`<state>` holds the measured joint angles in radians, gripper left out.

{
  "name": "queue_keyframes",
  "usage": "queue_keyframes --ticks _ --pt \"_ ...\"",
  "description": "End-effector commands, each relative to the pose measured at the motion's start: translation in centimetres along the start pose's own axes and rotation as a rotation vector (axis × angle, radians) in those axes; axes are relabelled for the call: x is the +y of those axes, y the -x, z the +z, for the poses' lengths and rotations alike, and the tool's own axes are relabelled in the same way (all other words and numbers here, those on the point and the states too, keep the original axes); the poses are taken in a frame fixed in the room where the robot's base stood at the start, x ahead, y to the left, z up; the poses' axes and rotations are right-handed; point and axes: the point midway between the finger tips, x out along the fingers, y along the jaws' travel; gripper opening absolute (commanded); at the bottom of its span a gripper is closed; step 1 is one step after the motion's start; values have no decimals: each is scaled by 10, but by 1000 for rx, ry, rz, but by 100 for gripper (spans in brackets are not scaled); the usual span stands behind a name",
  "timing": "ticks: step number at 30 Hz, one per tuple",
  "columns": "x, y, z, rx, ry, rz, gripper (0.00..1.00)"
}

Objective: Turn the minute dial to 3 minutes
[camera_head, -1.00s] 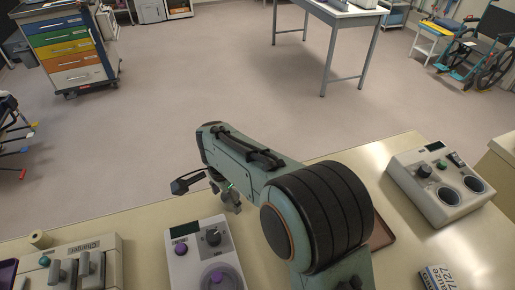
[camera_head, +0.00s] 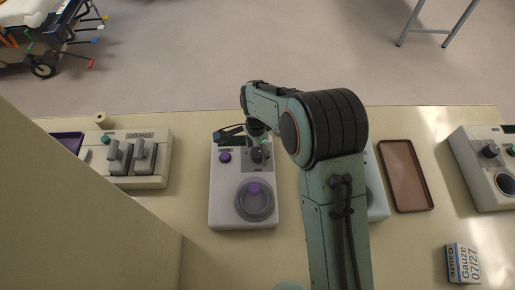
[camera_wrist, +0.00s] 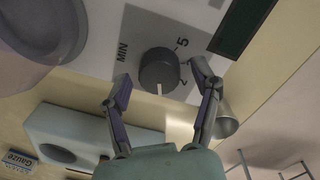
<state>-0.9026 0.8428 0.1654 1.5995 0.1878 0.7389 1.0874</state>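The minute dial is a dark round knob (camera_wrist: 158,70) in the wrist view, on a grey panel marked MIN, with a 5 and a partly covered figure beside it. A pale pointer mark shows at its lower edge; I cannot read its setting. In the head view the dial (camera_head: 259,155) sits at the upper right of a white device (camera_head: 222,205). My gripper (camera_wrist: 160,78) is open, one finger on each side of the dial; I cannot tell whether they touch it. In the head view my gripper (camera_head: 243,136) is over the device's far end, partly hidden by my arm.
The device has a purple button (camera_head: 225,157) and a large round plate (camera_head: 254,212). A charger (camera_head: 150,182) stands left, a brown tray (camera_head: 407,178) right, another white device (camera_head: 480,165) farther right. A gauze box (camera_head: 463,263) lies at the front right.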

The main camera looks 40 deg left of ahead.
Motion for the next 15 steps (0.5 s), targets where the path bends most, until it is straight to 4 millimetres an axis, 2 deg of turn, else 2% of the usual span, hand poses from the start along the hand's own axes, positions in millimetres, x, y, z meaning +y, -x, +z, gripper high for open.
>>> queue_keyframes --ticks 1,3,5,15 --pt "0 0 0 0 0 0 41" --pt "0 0 0 0 0 0 19" --pt "0 0 0 0 0 -1 3" --pt "0 0 0 2 26 -1 3"
